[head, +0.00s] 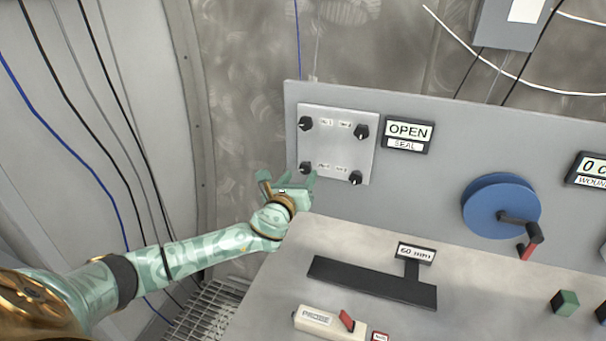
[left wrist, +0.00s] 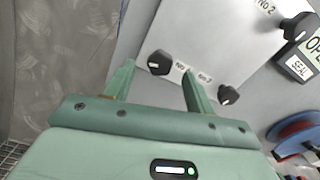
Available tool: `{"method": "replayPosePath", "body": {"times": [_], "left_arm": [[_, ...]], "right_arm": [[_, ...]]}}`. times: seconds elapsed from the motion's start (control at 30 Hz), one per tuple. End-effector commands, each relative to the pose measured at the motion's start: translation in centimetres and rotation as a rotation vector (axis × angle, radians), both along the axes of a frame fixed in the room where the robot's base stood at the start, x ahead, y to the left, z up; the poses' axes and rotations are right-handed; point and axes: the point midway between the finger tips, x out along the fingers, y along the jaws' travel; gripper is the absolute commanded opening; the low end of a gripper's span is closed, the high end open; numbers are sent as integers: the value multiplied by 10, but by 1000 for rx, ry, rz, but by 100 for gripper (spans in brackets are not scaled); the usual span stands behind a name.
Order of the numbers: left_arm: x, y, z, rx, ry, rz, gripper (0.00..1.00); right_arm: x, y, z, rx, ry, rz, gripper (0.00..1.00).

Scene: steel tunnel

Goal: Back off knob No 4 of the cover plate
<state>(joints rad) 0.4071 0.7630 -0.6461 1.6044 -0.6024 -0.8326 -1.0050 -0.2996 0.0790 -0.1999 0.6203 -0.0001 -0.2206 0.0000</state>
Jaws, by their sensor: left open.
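The cover plate (head: 340,145) is a light square plate on the upright grey panel, with a black knob near each corner. The lower-left knob (head: 305,168), which I take as No 4, also shows in the left wrist view (left wrist: 160,62); its small label is hard to read. My left gripper (head: 288,180) is open and empty, just in front of and to the left of this knob. In the left wrist view the knob shows between the fingertips of the gripper (left wrist: 159,68), apparently beyond them. My right gripper is not in view.
The lower-right knob (head: 355,177) is close by on the plate. An OPEN SEAL sign (head: 408,134) is right of the plate. A blue crank wheel (head: 490,208) is further right. The desk top (head: 320,245) below holds a black T-shaped part (head: 375,283) and a probe (head: 318,321).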

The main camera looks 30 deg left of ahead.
Motion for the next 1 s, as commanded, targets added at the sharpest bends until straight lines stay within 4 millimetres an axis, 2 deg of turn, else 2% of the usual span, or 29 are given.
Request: {"method": "replayPosePath", "body": {"times": [0.1, 0.2, 0.53, 0.57, 0.7, 1.0], "left_arm": [[18, 4, -1, -1, -1, 1, 55], [26, 6, -1, -1, 0, 0, 55], [30, 7, 0, -1, 0, 0, 55], [30, 7, 0, -1, 0, 0, 49], [30, 7, 0, -1, 0, 0, 10], [30, 7, -1, -20, -3, 1, 10]], "right_arm": [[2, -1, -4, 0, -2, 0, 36], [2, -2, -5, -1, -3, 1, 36], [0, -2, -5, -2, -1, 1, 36], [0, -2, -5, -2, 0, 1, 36], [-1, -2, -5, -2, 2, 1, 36], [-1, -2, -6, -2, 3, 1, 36]]}}
